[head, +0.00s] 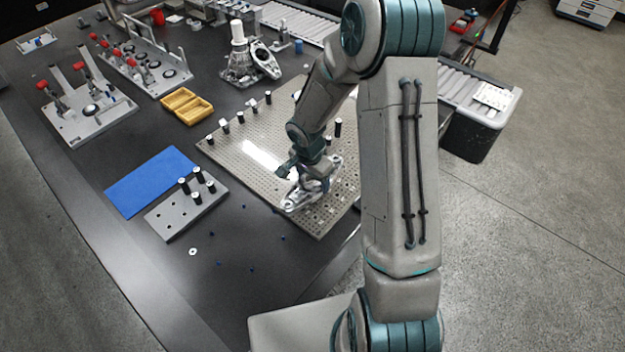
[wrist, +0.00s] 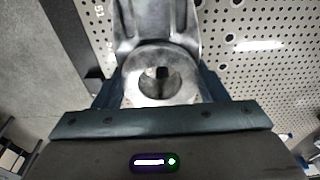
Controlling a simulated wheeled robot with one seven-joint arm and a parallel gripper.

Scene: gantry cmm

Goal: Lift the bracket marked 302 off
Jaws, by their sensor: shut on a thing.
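A silvery metal bracket (head: 297,202) is at the front right part of the perforated fixture plate (head: 232,150). My gripper (head: 312,180) is at the bracket, pointing down. In the wrist view the bracket's round boss (wrist: 160,75) with a central hole sits between the two fingers of my gripper (wrist: 160,98), which are shut on it. I cannot read a 302 mark on it. Whether the bracket touches the plate or hangs just above it, I cannot tell. My arm hides part of the plate.
Black posts (head: 338,128) stand along the plate. A grey block with black pegs (head: 187,213) and a blue mat (head: 150,181) lie to the left. A yellow tray (head: 187,105) and another bracket on a stand (head: 265,60) are farther back. Small blue bits lie on the front tabletop.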

